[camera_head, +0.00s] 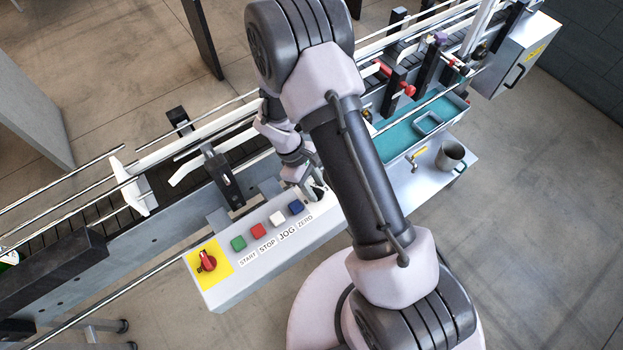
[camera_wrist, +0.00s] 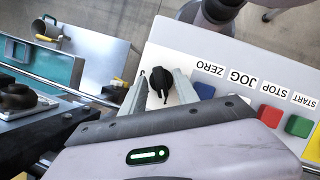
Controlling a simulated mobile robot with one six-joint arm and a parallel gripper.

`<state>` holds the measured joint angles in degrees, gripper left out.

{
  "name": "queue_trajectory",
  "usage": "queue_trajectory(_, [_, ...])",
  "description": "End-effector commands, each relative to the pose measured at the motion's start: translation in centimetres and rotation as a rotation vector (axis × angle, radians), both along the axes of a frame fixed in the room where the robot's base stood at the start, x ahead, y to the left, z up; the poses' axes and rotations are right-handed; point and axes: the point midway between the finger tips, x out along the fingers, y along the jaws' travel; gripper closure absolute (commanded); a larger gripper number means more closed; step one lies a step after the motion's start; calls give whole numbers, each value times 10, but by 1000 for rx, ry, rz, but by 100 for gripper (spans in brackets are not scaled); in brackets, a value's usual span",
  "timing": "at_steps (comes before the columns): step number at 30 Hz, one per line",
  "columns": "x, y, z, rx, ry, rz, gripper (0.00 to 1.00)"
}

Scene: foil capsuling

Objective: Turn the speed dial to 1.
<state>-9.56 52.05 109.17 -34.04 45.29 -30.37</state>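The speed dial (camera_wrist: 161,78) is a black knob with a pointer on a white plate, beside the ZERO label in the wrist view. My gripper (camera_wrist: 163,86) has its two grey fingers apart, one on each side of the dial, with a visible gap around the knob. In the head view my gripper (camera_head: 311,188) is at the right part of the control panel (camera_head: 262,275), and the dial (camera_head: 319,191) is partly hidden by it. The dial's scale marks and number are too small to read.
Blue (camera_head: 296,207), white (camera_head: 277,218), red (camera_head: 258,230) and green (camera_head: 238,243) buttons line the panel left of the dial. A metal mug (camera_head: 450,156) stands to the right. The conveyor runs behind.

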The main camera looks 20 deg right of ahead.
Motion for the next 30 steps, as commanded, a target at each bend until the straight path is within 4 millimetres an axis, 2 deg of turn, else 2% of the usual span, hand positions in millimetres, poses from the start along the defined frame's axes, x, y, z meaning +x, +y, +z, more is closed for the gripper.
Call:
queue_trajectory(5, [9, 8, 29, 2, -6, 0, 64])
queue_trajectory(12, [29, 30, 101, 1, -6, 2, 64])
queue_trajectory(18, [41, 44, 146, 2, -4, 1, 64])
queue_trajectory(23, [44, 49, 159, 1, -2, 0, 64])
queue_trajectory(30, [45, 49, 160, 0, -1, 1, 64])
